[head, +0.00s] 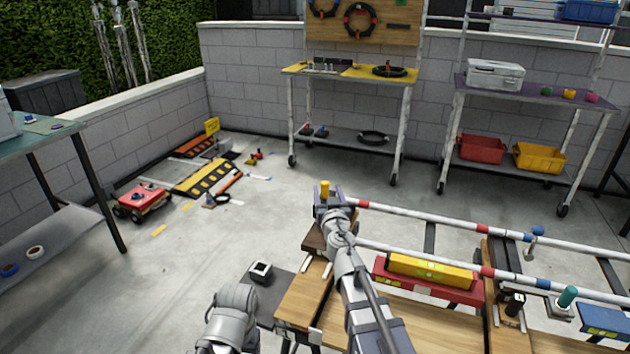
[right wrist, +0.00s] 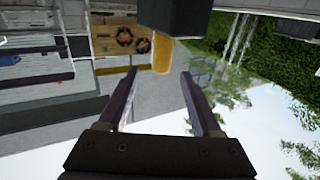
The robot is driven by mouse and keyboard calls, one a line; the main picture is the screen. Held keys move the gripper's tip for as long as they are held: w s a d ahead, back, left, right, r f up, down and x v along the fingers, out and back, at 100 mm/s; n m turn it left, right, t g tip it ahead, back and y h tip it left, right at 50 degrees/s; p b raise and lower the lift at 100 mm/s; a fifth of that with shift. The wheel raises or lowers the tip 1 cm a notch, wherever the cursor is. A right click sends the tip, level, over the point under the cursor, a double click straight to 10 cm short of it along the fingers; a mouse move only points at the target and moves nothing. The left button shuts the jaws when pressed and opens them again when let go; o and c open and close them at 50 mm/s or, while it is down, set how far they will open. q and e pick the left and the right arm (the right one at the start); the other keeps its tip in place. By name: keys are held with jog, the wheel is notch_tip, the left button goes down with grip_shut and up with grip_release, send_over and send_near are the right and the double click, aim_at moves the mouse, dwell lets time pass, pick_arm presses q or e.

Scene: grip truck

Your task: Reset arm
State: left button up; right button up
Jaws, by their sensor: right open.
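My right arm reaches up the middle of the head view, and my right gripper (head: 326,200) is at its far end, above the left end of the workbench. In the right wrist view, which appears upside down, its two fingers (right wrist: 158,85) stand wide apart with nothing between them. A yellow cylinder (right wrist: 162,52) on a dark block (right wrist: 176,15) shows beyond the fingertips; I cannot tell how far off it is. A yellow piece (head: 324,187) also shows beside the gripper in the head view. Part of my left arm shows at the bottom, but its gripper is out of view.
A red cart (head: 143,198) and striped ramp (head: 207,178) are on the floor. Shelves stand at the back wall. The middle floor is clear.

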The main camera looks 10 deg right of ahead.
jog(key=s+r+m+g+h+p, duration=0.2)
jog(key=s+r+g+h+p, duration=0.15)
jog(key=p, duration=0.45)
pick_arm(q)
notch_tip(320, 180, up, 23)
jog(key=p, duration=1.4)
pick_arm(e)
jog(key=s+a+n+g+y, duration=0.1)
jog(key=s+a+g, duration=0.3)
jog(key=s, duration=0.5)
jog(key=s+a+f+n+g+y, duration=0.1)
jog(key=s+a+n+g+y, duration=0.1)
jog(key=s+a+n+g, duration=0.2)
jog(key=s+a+f+n+g+y, duration=0.1)
jog(key=s+a+g, duration=0.5)
jog(key=s, duration=0.9)
jog(key=shift+s+a+f+n+y, duration=0.2)
jog(key=shift+a+n+y, duration=0.4)
jog(key=shift+a, duration=0.55)
jog(key=shift+w+g, duration=0.1)
jog(key=shift+g, duration=0.15)
